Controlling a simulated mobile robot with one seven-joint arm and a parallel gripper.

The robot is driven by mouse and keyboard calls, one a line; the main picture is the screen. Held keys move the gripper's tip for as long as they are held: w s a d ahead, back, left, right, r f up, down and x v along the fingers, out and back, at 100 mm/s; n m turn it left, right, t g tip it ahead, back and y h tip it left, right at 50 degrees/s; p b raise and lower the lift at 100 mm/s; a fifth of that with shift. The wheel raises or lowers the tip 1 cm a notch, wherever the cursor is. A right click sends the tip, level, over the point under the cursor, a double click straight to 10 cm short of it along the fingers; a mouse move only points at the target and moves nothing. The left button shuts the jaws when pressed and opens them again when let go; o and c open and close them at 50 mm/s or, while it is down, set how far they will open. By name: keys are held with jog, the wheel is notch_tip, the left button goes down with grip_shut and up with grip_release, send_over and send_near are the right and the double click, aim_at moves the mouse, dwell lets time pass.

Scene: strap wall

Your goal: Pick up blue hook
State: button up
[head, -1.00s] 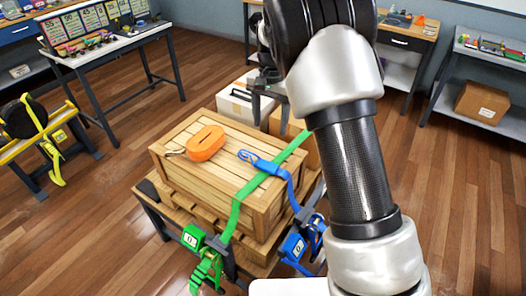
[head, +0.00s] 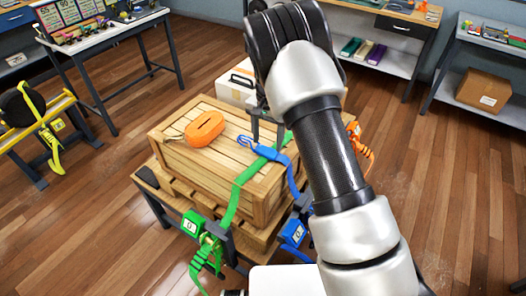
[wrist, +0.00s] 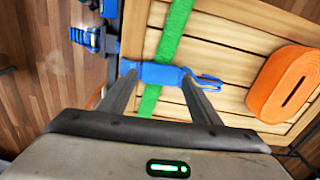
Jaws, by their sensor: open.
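The blue hook (head: 246,143) lies on top of the wooden crate (head: 197,170), at the end of a blue strap, beside and partly over the green strap (head: 244,182). In the wrist view the wire hook (wrist: 208,83) points right and its blue webbing (wrist: 162,74) crosses the green strap. My gripper (head: 266,138) is open, its fingers pointing down at the blue piece. In the wrist view the fingertips (wrist: 157,72) straddle the blue webbing just left of the hook. Whether they touch it I cannot tell.
An orange strap roll (head: 205,126) lies on the crate's left side. A green ratchet (head: 193,223) and a blue ratchet (head: 293,232) sit at the crate's front edge. An orange ratchet (head: 354,132) is on the right. A white box (head: 238,84) stands behind.

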aim_at(267, 152)
notch_tip(267, 152, down, 5)
jog(key=shift+w+r+b, duration=0.1)
jog(key=shift+w+b, duration=0.05)
jog(key=shift+b, duration=0.85)
jog(key=shift+r, duration=0.1)
jog(key=c, duration=0.8)
notch_tip(267, 152, up, 10)
jog(key=shift+r+b, duration=0.1)
jog(key=shift+b, duration=0.25)
